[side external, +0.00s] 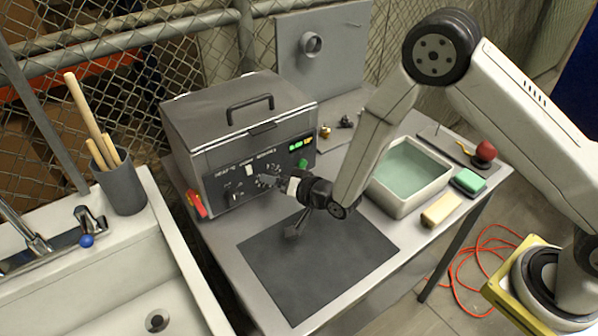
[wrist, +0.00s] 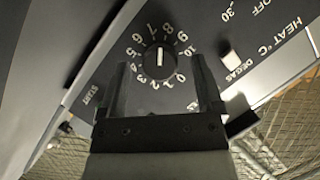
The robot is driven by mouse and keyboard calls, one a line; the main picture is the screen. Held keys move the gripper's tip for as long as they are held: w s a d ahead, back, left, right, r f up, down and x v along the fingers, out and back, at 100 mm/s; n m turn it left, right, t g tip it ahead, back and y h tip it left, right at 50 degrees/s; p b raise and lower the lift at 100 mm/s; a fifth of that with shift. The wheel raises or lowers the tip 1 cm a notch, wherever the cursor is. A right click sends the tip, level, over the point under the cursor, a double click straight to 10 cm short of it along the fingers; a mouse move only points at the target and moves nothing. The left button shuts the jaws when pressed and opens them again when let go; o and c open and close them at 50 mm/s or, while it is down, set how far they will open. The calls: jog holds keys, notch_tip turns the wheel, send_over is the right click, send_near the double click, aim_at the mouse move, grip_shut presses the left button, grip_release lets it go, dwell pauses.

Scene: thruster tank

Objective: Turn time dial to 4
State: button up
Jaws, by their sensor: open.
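The time dial (wrist: 159,61) is a round black knob with a white pointer line, ringed by white numbers on the dark front panel. In the wrist view its pointer stands nearly upright, toward the upper numbers; the exact reading is hard to tell. My gripper (wrist: 161,64) is open, with one finger on each side of the dial. I cannot tell whether the fingers touch it. In the side view my gripper (side external: 281,185) is at the front panel of the grey lidded tank (side external: 240,145), and it partly hides the dial area.
A degas switch (wrist: 231,61) and heat markings are right of the dial in the wrist view. A dark mat (side external: 318,250) lies before the tank. A basin of greenish liquid (side external: 408,205), a yellow sponge (side external: 441,210) and a green block (side external: 468,181) are to the right.

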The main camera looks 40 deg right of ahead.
grip_shut()
dwell(0.5)
jog(key=n, duration=0.1)
jog(key=n+h, duration=0.2)
jog(key=shift+a+r+n+g, duration=0.1)
jog(key=shift+a+n+g, duration=0.15)
jog(key=shift+n+g, duration=0.05)
jog(key=n+h, duration=0.3)
jog(key=shift+a, duration=0.15)
jog(key=n+h, duration=0.1)
jog(key=n, duration=0.1)
jog(key=n+h, duration=0.1)
jog(key=n, duration=0.1)
jog(key=shift+a+h, duration=0.2)
jog(key=shift+h, duration=0.1)
jog(key=n, duration=0.1)
jog(key=n+t+h, duration=0.1)
jog(key=n, duration=0.1)
jog(key=n+h, duration=0.1)
jog(key=shift+a+f, duration=0.1)
jog(key=shift+f, duration=0.15)
jog(key=shift+n+t, duration=0.3)
